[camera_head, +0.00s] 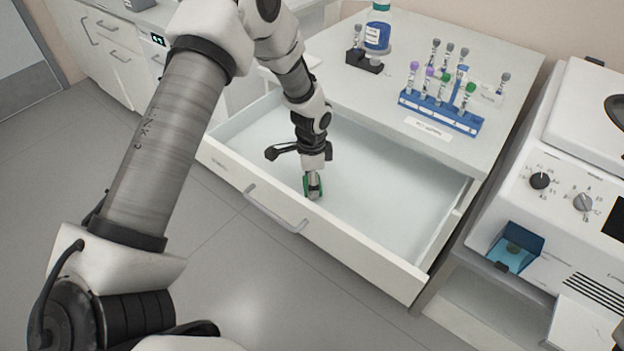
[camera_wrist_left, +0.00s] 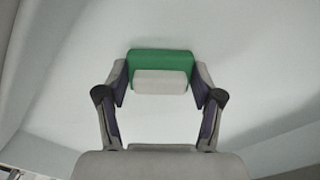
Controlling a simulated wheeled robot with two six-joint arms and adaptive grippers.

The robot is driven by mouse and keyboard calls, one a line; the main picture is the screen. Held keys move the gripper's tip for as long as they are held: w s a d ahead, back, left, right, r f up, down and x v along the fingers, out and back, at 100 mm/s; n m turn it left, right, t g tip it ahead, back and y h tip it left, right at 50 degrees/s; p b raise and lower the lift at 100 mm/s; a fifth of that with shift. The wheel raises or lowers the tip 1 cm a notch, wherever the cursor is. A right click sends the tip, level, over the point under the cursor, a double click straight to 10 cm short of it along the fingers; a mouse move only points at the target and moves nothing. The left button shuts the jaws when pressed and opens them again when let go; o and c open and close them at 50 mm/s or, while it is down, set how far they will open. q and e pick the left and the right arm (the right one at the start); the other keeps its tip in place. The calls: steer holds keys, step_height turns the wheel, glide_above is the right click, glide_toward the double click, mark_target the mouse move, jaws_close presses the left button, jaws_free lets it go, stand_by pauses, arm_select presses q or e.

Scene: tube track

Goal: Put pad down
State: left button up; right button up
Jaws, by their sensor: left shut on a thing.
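The pad (camera_wrist_left: 160,60) is a small block with a green back and a pale grey-white front. In the left wrist view it sits between the two fingers of my left gripper (camera_wrist_left: 160,85), which is shut on it. In the head view my left gripper (camera_head: 313,186) reaches down into the open drawer (camera_head: 375,265), near its front wall. A little of the green pad (camera_head: 306,186) shows there beside the fingers. I cannot tell whether the pad touches the drawer floor. My right gripper is not in view.
The drawer is otherwise empty, with free floor to the right. On the counter above stand a blue rack (camera_head: 440,112) of capped tubes, a blue-labelled bottle (camera_head: 377,36) and a small black holder (camera_head: 363,64). A white machine (camera_head: 560,200) stands at the right.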

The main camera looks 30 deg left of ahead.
arm_select(q)
steer(key=o, duration=1.2)
steer(key=shift+f, duration=0.15)
step_height(320, 180, up, 12)
steer(key=shift+r+b, duration=0.2)
steer(key=shift+b, duration=0.1)
